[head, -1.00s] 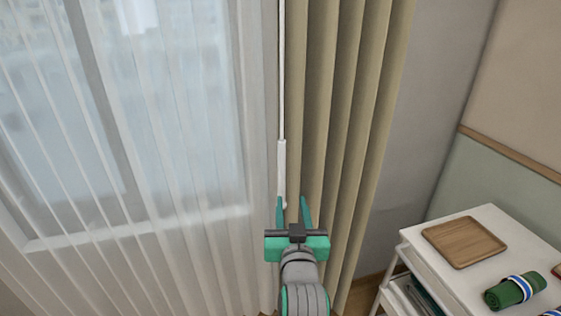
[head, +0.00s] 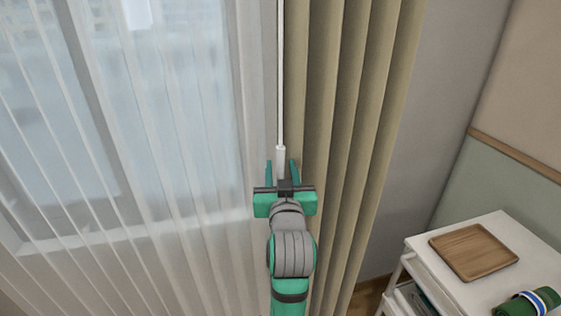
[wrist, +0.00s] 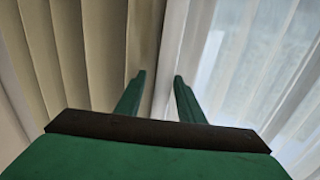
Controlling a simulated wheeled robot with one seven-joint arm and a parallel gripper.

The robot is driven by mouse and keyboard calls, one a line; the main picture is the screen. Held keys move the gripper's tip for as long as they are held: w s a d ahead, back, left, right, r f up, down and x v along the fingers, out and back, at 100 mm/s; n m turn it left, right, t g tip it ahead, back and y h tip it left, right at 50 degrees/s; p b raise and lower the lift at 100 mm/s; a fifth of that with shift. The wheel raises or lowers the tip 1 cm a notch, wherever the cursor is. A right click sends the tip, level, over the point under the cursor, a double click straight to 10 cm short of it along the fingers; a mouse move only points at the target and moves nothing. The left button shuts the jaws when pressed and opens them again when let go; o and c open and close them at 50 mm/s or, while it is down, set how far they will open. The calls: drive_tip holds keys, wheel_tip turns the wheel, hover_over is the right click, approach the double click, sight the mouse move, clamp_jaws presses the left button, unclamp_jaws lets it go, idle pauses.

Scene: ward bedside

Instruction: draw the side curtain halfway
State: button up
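The beige side curtain (head: 345,130) hangs in folds, gathered at the right of the window; it also shows at the left of the wrist view (wrist: 75,50). A thin white wand (head: 280,75) hangs along its left edge, with a thicker white handle (head: 280,158) at its lower end. My gripper (head: 281,168) is open, its two green fingers apart on either side of the handle as seen from the head. The handle's lower part is hidden behind my gripper. I cannot tell its depth between the fingers. In the wrist view, the fingers (wrist: 158,85) are apart.
A sheer white curtain (head: 120,200) covers the window on the left. A white bedside cart (head: 440,270) stands at lower right, bearing a wooden tray (head: 473,250) and a rolled green cloth (head: 530,303). Grey wall shows between curtain and cart.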

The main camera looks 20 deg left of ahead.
drive_tip(key=shift+x, duration=0.8)
drive_tip(key=shift+a, duration=0.1)
drive_tip(key=shift+c, duration=0.4)
drive_tip(key=shift+s, duration=0.1)
clamp_jaws()
drive_tip(key=shift+a, duration=0.15)
